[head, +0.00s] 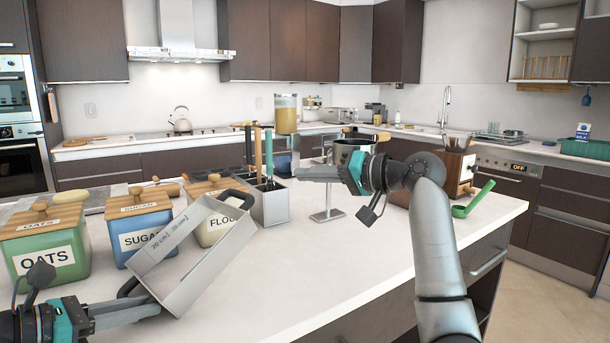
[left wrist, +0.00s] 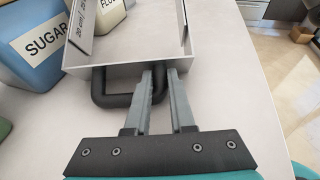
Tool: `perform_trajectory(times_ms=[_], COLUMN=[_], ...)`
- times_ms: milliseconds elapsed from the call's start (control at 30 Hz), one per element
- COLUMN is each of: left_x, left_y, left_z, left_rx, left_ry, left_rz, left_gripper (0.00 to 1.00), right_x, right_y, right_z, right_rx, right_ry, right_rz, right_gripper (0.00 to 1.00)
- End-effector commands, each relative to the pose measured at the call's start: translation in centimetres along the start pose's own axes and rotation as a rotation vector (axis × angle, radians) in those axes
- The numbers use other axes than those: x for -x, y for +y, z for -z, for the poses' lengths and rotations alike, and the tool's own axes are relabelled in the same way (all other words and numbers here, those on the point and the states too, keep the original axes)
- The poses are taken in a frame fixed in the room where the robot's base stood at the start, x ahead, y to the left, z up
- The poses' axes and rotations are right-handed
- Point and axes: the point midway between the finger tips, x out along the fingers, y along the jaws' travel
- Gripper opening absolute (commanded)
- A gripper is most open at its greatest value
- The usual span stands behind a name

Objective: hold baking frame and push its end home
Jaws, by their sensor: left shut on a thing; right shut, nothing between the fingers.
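The baking frame (head: 212,262) is a grey metal rectangle with a printed scale and a black handle at each end. It is tilted above or on the counter in front of the canisters; I cannot tell whether it touches the counter. My left gripper (head: 152,308) is shut on the near black handle (left wrist: 98,88), also seen in the left wrist view, where the fingers (left wrist: 160,76) hide part of it. The far handle (head: 237,196) is free. My right gripper (head: 304,172) is shut and empty, to the right of and above the frame's far end, apart from it.
Oats (head: 45,246), sugar (head: 138,236) and flour (head: 207,208) canisters stand left of and behind the frame. A grey utensil holder (head: 270,204) is close behind its far end. A coffee grinder (head: 457,174) and green scoop (head: 473,201) stand at right. The front counter (head: 350,262) is clear.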

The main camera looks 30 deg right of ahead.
Motion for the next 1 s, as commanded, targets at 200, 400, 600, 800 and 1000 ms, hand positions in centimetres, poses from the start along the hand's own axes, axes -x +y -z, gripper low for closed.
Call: perform_trajectory(times_ms=[200,400,600,800,1000], left_x=[0.02,0.03,0.02,0.00,0.06], left_y=[0.03,0.03,0.04,0.03,0.03], left_z=[-0.06,-0.05,0.08,0.18,0.26], left_rx=[0.001,0.001,0.002,0.002,0.003], left_ry=[-0.002,-0.001,0.001,0.003,0.004], left_rz=[-0.001,-0.001,-0.001,-0.001,-0.001], left_gripper=[0.00,0.32,0.55,0.57,0.57], right_x=[-0.03,-0.04,-0.05,-0.05,-0.05], right_y=[-0.01,-0.02,-0.02,-0.01,-0.01], right_z=[0.01,0.01,0.01,0.00,0.00], right_rx=[0.000,0.000,0.000,0.000,0.000], right_ry=[0.000,0.000,0.000,0.000,0.000], right_rz=[0.000,0.001,0.001,0.001,0.001], right_gripper=[0.00,0.00,0.00,0.00,0.00])
